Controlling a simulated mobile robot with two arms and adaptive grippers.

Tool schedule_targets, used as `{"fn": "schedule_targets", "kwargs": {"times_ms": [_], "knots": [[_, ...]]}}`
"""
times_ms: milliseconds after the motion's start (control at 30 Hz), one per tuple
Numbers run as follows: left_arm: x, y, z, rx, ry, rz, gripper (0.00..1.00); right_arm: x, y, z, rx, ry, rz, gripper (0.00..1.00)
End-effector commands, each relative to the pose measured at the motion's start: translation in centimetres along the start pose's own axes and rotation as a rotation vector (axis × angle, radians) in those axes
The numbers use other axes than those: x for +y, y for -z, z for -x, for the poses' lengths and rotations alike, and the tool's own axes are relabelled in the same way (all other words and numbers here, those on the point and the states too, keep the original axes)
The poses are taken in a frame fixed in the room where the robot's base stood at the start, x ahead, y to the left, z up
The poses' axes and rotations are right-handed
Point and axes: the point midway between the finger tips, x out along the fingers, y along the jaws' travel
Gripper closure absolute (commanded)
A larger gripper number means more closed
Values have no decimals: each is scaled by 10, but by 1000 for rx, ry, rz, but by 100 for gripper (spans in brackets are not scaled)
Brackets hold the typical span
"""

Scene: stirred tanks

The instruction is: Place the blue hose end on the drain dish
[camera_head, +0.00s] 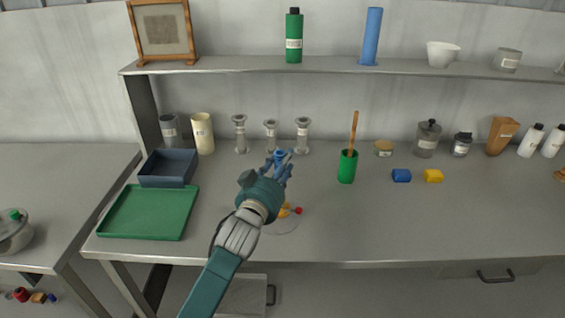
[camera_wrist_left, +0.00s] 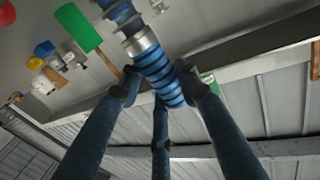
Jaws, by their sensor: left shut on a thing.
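My left gripper (camera_head: 279,166) is shut on the blue hose end (camera_head: 280,153) above the middle of the counter. In the left wrist view the hose end (camera_wrist_left: 157,70) is a blue ribbed piece with a metal collar, between my three fingers. A clear round dish (camera_head: 281,226), which looks like the drain dish, lies near the counter's front edge, partly hidden by my left wrist. A small orange-yellow piece and a red piece (camera_head: 298,210) show at it. The hose end is apart from the dish. My right gripper is not in view.
A green tray (camera_head: 149,212) and a dark blue bin (camera_head: 168,168) are at the left. Several metal flanged fittings (camera_head: 271,136) stand behind my gripper. A green cup (camera_head: 347,167) with a wooden handle stands to the right. The front right counter is clear.

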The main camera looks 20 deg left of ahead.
Motion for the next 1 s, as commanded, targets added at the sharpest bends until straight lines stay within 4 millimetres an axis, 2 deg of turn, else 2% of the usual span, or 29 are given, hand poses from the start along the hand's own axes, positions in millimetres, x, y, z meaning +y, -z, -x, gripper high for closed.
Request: {"fn": "schedule_targets", "kwargs": {"times_ms": [167,200,300,667,767,1000], "knots": [[0,-1,0,2,0,0,100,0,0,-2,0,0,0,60],[0,-3,0,-1,0,0,64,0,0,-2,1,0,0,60],[0,-2,0,-1,0,0,48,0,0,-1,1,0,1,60],[0,0,3,-1,0,0,48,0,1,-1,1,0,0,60],[0,-2,16,-2,-1,0,48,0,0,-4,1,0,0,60],[0,-3,68,-1,-1,2,48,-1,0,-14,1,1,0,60]]}}
